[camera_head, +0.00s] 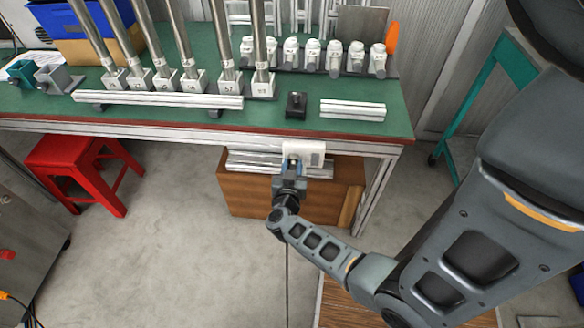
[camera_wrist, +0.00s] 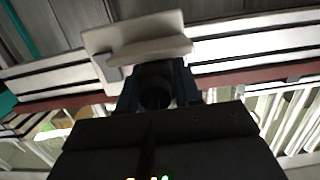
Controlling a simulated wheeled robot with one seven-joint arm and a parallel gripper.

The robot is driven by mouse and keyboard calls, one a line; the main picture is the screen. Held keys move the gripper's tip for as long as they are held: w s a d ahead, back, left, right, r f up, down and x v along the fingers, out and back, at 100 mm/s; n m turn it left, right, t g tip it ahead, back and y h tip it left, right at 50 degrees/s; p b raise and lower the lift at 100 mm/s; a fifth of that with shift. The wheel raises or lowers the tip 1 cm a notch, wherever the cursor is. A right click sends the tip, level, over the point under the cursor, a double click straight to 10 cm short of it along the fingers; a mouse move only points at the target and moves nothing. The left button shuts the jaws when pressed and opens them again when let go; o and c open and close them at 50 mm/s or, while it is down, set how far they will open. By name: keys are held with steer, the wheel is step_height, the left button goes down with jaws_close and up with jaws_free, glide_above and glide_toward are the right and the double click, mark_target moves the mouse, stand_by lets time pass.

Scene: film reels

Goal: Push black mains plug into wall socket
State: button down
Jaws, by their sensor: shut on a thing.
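The white wall socket (camera_head: 312,152) is fixed at the front edge of the green bench, above a wooden cabinet. In the wrist view its pale plate (camera_wrist: 120,36) fills the upper middle and looks tilted. My gripper (camera_head: 291,165) is right in front of the socket, shut on the black plug (camera_wrist: 155,88). The plug sits between the two fingers, close against the socket's lower part in the wrist view. I cannot tell whether it touches or has entered. In the head view the plug is mostly hidden by my gripper. A black cable (camera_head: 287,265) hangs straight down below my gripper.
The green bench top (camera_head: 300,122) carries several metal tubes, white-capped bottles (camera_head: 312,52), a small black block (camera_head: 296,104) and metal rails (camera_head: 352,110). The wooden cabinet (camera_head: 250,195) stands below the socket. A red stool (camera_head: 85,165) is left; the floor between is clear.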

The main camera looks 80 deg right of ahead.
steer(key=shift+d, duration=0.25)
steer(key=c, duration=0.7)
jaws_free()
steer(key=shift+d, duration=0.1)
steer(key=a+r, duration=0.1)
steer(key=a, duration=0.6)
steer(key=shift+s+a, duration=0.3)
steer(key=shift+a, duration=0.1)
steer(key=shift+c, duration=0.4)
